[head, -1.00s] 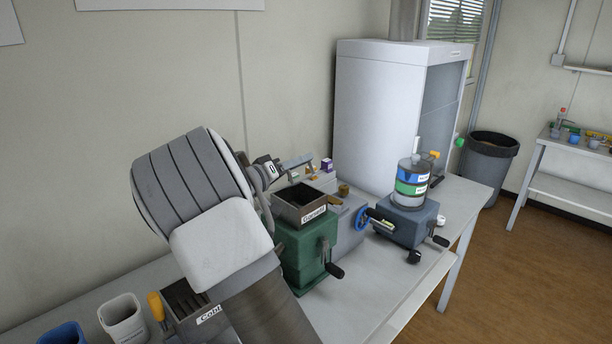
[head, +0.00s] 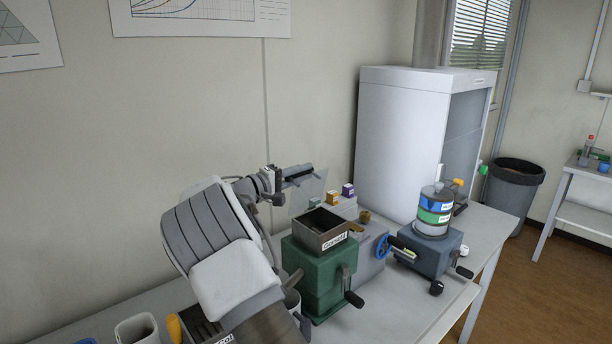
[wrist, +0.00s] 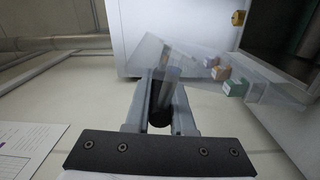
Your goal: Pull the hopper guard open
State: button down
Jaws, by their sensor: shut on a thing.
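The hopper guard (head: 309,193) is a thin clear panel standing tilted above and behind the hopper. My gripper (head: 302,171) is at its upper edge, shut on a dark rod-like handle. In the wrist view, the fingers (wrist: 160,108) close around the black handle (wrist: 158,117), and the clear guard (wrist: 215,72) extends to the right. The square metal hopper (head: 327,226) is open-topped, bears a white label and sits on a green machine (head: 315,272) with a side crank. Some of the guard's outline is hard to make out because it is transparent.
A grey machine with a blue handwheel (head: 382,246) stands right of the green one. Small coloured boxes (head: 340,195) are behind. A banded cylinder (head: 434,210) sits on a second machine. A tall white cabinet (head: 404,140) stands at the back.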

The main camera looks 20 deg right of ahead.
jog(key=shift+w+a, duration=0.15)
jog(key=shift+w, duration=0.15)
dwell(0.4)
jog(key=c, duration=0.8)
grip_release()
jog(key=shift+f, duration=0.1)
jog(key=shift+o, duration=0.2)
jog(key=b+v, duration=0.1)
jog(key=v, duration=1.6)
jog(key=shift+a+b, duration=0.2)
jog(key=shift+b, duration=0.2)
